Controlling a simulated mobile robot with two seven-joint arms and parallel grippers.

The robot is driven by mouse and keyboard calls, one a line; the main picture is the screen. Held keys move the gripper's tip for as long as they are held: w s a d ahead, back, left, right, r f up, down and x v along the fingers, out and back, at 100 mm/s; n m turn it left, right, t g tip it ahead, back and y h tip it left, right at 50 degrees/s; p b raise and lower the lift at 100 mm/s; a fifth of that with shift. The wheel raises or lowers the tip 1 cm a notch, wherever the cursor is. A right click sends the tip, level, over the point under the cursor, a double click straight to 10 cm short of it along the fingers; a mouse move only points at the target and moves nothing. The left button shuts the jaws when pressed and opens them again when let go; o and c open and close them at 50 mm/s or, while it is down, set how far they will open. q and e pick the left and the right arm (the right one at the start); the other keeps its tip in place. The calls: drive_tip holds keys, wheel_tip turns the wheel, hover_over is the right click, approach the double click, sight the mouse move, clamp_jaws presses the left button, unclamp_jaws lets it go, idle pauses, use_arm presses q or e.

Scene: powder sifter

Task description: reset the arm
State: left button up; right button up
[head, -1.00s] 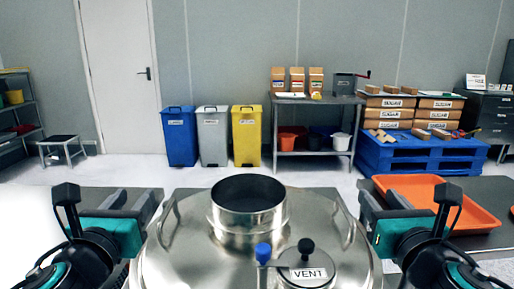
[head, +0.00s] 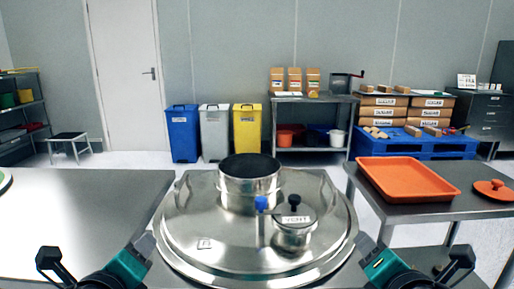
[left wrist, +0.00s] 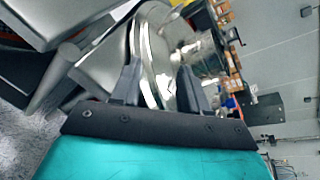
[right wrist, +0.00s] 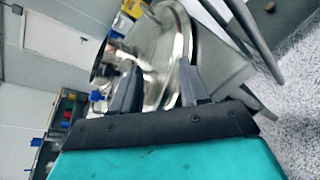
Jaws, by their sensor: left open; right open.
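My left gripper (head: 146,244) is low at the left in the head view, angled toward the steel sifter. Its two dark fingers stand apart with nothing held in the left wrist view (left wrist: 158,90). My right gripper (head: 363,243) is low at the right, angled inward, and its fingers are apart and empty in the right wrist view (right wrist: 160,92). Both grippers appear beside the rim of the round steel sifter lid (head: 190,240); whether they touch it I cannot tell.
The lid carries an open cylindrical inlet (head: 249,185), a blue knob (head: 261,203) and a VENT cap (head: 296,228). An orange tray (head: 408,180) and orange lid (head: 494,189) lie on the right table. Bins and shelves line the back.

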use_arm(q)
drive_tip(key=s+f+n+g+h+b, duration=0.1)
drive_tip(key=s+f+n+g, duration=1)
drive_tip(key=s+f+n, duration=1.25)
use_arm(e)
drive_tip(key=s+f+m+g+y, duration=0.1)
drive_tip(key=s+f+m+g, duration=1)
drive_tip(key=s+f+m, duration=1.25)
use_arm(q)
drive_tip(key=w+d+f+t+h+b, duration=0.3)
drive_tip(key=w+d+f+t+b, duration=0.35)
drive_tip(key=w+f+b, duration=0.3)
use_arm(e)
drive_tip(key=w+a+f+t+y, duration=0.3)
drive_tip(key=w+a+f+t, duration=0.3)
drive_tip(key=w+f, duration=0.35)
use_arm(q)
drive_tip(key=a+r+y+p, duration=0.1)
drive_tip(key=a+r+p, duration=0.2)
drive_tip(key=r+p, duration=1.1)
drive_tip(key=p, duration=0.6)
drive_tip(key=shift+s+r+n+p, duration=0.35)
use_arm(e)
drive_tip(key=d+r+t+h, duration=0.1)
drive_tip(key=d+r, duration=0.2)
drive_tip(key=r, duration=1.1)
drive_tip(key=shift+s+d+r+m, duration=0.15)
drive_tip(key=shift+s+r+m, duration=0.05)
drive_tip(key=shift+s+m, duration=0.25)
